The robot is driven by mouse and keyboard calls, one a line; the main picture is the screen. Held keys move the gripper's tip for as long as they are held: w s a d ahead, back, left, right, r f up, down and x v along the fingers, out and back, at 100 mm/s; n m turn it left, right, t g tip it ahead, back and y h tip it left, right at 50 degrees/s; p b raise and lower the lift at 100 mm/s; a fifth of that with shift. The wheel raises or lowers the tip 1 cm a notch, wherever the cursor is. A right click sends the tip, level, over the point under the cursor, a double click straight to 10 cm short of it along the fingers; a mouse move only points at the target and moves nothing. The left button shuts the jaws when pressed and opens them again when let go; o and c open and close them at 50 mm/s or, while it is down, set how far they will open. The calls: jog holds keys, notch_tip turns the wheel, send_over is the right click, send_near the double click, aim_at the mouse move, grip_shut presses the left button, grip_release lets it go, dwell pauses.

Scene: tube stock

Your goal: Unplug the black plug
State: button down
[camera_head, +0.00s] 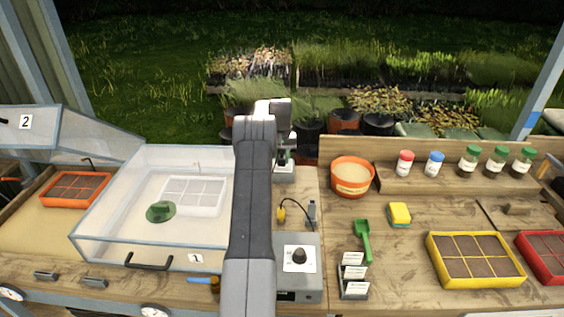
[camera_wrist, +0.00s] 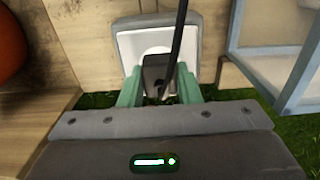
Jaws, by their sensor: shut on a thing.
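The black plug (camera_wrist: 155,70) is a dark block with a black cord (camera_wrist: 178,40) running from it toward the top of the wrist view. My gripper (camera_wrist: 158,92) is shut on it, with one green finger on each side. Behind the plug is a white socket plate in a grey frame (camera_wrist: 157,22). The plug overlaps the plate, and I cannot tell whether it is seated or slightly apart. In the head view my gripper (camera_head: 284,150) is over the grey socket box (camera_head: 284,175), and my arm hides part of this area.
A clear lidded box (camera_head: 100,225) is left of my arm. An orange pot (camera_head: 352,177) stands to the right. A yellow plug (camera_head: 282,212) on a black cord lies near a grey control box (camera_head: 312,255).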

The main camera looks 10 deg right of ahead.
aim_at(282, 157)
jog(key=shift+r, duration=0.15)
jog(key=shift+r+p, duration=0.9)
jog(key=shift+r, duration=2)
